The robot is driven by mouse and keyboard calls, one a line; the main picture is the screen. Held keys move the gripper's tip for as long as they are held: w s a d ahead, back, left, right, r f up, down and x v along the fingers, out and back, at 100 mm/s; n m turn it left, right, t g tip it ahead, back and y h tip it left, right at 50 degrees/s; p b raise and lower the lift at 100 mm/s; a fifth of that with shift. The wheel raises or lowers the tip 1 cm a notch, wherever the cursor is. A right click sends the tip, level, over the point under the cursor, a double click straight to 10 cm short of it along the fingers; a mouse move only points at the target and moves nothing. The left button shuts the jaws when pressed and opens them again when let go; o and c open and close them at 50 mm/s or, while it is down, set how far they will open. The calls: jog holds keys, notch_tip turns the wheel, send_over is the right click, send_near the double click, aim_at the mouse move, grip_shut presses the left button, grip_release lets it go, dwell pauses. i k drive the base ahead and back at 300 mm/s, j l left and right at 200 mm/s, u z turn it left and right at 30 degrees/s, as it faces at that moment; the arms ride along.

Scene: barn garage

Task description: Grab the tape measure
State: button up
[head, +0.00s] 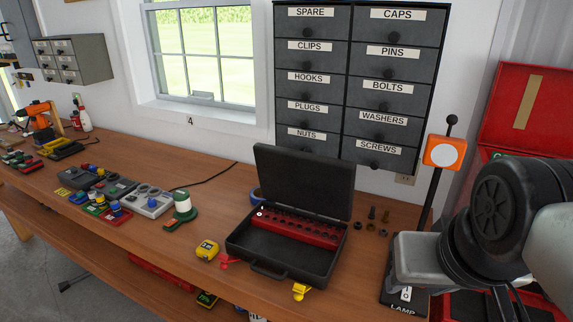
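A small yellow and dark boxy tape measure (207,250) sits on the wooden workbench, left of the open black case (283,258). It stands apart from the case's left side, close to a red clip. My arm comes in from the right edge of the head view, over the right end of the bench. A grey block at its left end may belong to my gripper, but no fingertips can be made out. I see nothing held there. The tape measure is well to the left of my arm.
A red clip (229,262) and a yellow clip (300,291) lie near the case. A lamp (443,151) stands right of the case. Bench space left of the tape measure is clear.

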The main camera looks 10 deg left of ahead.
aim_at(207, 249)
jog(key=j+z, duration=0.25)
jog(key=j, duration=0.4)
jog(key=i+j+z, duration=0.2)
jog(key=j, duration=0.45)
jog(key=k+j+z, duration=0.25)
jog(key=j, duration=0.35)
jog(key=j+z, duration=0.2)
jog(key=j, duration=0.45)
jog(key=k+j+z, duration=0.1)
jog(key=j+z, duration=0.15)
jog(key=j, duration=0.35)
